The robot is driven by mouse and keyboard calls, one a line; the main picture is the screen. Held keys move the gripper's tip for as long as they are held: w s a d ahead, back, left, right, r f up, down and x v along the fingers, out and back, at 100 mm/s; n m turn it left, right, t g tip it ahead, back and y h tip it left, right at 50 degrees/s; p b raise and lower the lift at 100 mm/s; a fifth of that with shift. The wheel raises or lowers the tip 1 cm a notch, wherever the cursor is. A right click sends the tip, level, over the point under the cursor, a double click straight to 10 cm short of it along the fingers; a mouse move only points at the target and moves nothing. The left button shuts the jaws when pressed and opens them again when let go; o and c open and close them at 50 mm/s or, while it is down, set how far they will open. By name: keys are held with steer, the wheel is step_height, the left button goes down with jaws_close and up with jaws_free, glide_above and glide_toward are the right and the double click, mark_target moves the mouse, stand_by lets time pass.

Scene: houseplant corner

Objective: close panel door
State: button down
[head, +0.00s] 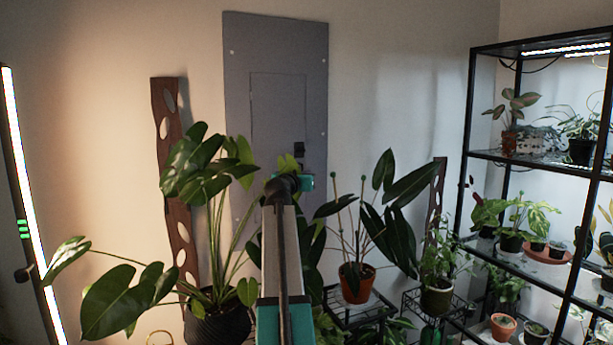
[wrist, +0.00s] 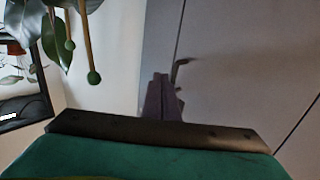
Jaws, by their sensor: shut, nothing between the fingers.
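The grey electrical panel (head: 235,130) is fixed to the wall behind the plants in the head view. Its door (head: 276,105) looks flush or nearly flush with the frame; I cannot tell whether a small gap is left. A dark latch (head: 299,148) sits at the door's right edge. In the wrist view the grey door face (wrist: 245,70) fills the right side, with a small dark hook-shaped part (wrist: 182,65) by a seam. My gripper (wrist: 161,78) is shut and empty, its fingertips close to that seam; contact is unclear. In the head view my arm hides the fingers.
A large potted plant (head: 205,165) stands left of my arm, and another in a terracotta pot (head: 357,283) stands to the right. Their leaves reach near my wrist. A black plant shelf (head: 470,120) is at the right, and a lit lamp (head: 22,160) at the left.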

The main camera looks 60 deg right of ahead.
steer(key=s+a+b, duration=0.1)
steer(key=s+a, duration=0.8)
steer(key=shift+a+r+b, duration=0.2)
steer(key=shift+a+b, duration=0.15)
steer(key=shift+a, duration=0.05)
steer(key=shift+w, duration=0.1)
stand_by(0.5)
